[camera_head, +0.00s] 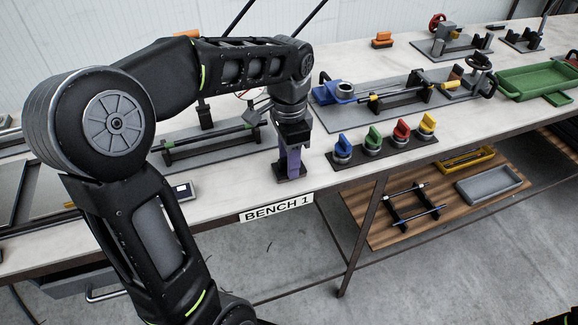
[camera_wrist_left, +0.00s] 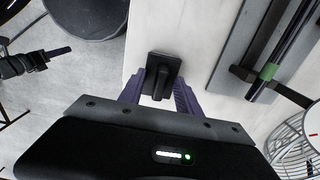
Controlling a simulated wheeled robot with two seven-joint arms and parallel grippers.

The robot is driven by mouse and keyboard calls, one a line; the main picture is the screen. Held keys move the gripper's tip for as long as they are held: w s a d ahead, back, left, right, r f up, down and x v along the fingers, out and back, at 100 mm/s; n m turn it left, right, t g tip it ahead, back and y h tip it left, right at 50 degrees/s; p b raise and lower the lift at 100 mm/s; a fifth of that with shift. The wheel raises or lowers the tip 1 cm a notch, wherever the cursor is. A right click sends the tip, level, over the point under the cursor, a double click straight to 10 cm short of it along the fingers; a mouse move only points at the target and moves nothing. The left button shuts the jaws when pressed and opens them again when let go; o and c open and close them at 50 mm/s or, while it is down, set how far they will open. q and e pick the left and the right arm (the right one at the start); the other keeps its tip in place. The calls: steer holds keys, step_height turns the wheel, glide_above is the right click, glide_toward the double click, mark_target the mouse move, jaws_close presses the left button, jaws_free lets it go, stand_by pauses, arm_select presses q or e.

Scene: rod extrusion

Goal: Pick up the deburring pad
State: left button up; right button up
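A small black block with a raised grip, which I take to be the deburring pad, stands on the bench near its front edge. It shows in the wrist view (camera_wrist_left: 162,68), and its dark base shows in the head view (camera_head: 291,179). My left gripper (camera_head: 291,163) points down over it. In the wrist view the purple fingers (camera_wrist_left: 160,88) are apart, one on each side of the raised grip. The gripper looks open, and I cannot tell whether either finger touches the block.
Right of the gripper is a rack of coloured knobs (camera_head: 384,149). Behind it stands a fixture with a blue clamp (camera_head: 340,92). A rod fixture (camera_head: 209,143) lies to the left. A green tray (camera_head: 536,82) is far right. The bench's front edge is close.

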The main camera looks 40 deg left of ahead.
arm_select(q)
steer(key=shift+c, duration=0.2)
stand_by(0.3)
jaws_close()
stand_by(0.4)
